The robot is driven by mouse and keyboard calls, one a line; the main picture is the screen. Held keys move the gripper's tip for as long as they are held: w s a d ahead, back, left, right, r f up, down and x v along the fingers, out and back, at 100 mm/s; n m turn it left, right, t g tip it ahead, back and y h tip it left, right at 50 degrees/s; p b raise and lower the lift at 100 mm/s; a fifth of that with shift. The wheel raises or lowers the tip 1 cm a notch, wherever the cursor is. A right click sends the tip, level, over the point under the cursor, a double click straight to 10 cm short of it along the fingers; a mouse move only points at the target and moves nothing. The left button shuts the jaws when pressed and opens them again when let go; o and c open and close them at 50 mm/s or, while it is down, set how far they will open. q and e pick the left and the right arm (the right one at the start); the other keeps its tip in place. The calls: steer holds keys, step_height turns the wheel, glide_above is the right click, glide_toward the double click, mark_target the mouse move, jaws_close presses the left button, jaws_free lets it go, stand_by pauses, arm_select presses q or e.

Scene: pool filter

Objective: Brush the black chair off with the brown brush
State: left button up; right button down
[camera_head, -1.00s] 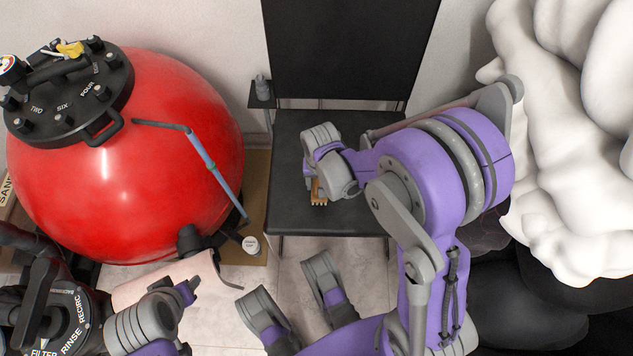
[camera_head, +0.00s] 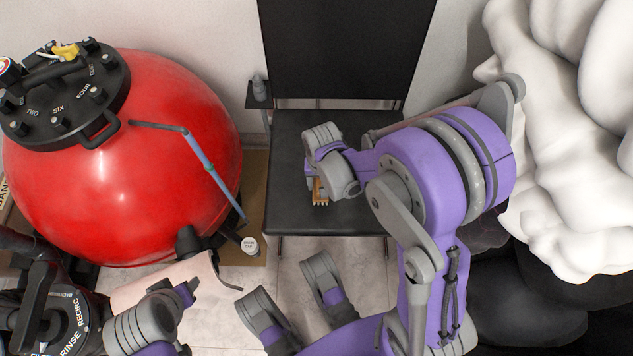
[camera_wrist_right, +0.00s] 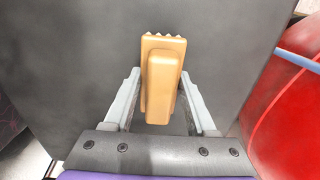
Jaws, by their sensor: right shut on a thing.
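The black chair (camera_head: 292,213) stands at the back middle in the head view, with its tall backrest against the wall. My right gripper (camera_head: 319,182) is over the left middle of the seat. It is shut on the brown brush (camera_head: 320,193), whose pale bristles show just below the fingers. In the right wrist view the brush (camera_wrist_right: 162,85) sits between the two grey fingers, bristle end away from the wrist, over the dark seat (camera_wrist_right: 75,60). I cannot tell whether the bristles touch the seat. Parts of my left arm show at the lower left; its fingers cannot be made out.
A large red pool filter (camera_head: 150,150) with a blue-grey pole (camera_head: 205,165) stands close left of the chair. A grey bottle (camera_head: 258,86) is on a small side shelf at the chair's left. White billowy shapes (camera_head: 575,150) fill the right side. Tiled floor is open before the chair.

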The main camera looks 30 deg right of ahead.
steer(key=shift+s+d, duration=0.2)
steer(key=shift+d, duration=0.05)
steer(key=shift+w+a+f, duration=0.1)
steer(key=shift+w+a, duration=0.2)
steer(key=shift+a, duration=0.2)
steer(key=shift+w+a, duration=0.3)
steer(key=shift+a, duration=0.2)
steer(key=shift+s+d, duration=0.3)
steer(key=shift+d, duration=0.25)
steer(key=shift+s+d, duration=0.3)
steer(key=shift+d, duration=0.2)
steer(key=shift+w+a, duration=0.35)
steer(key=shift+a, duration=0.2)
steer(key=shift+w+a, duration=0.3)
steer(key=shift+a, duration=0.25)
steer(key=shift+r+p, duration=0.55)
steer(key=shift+r, duration=0.35)
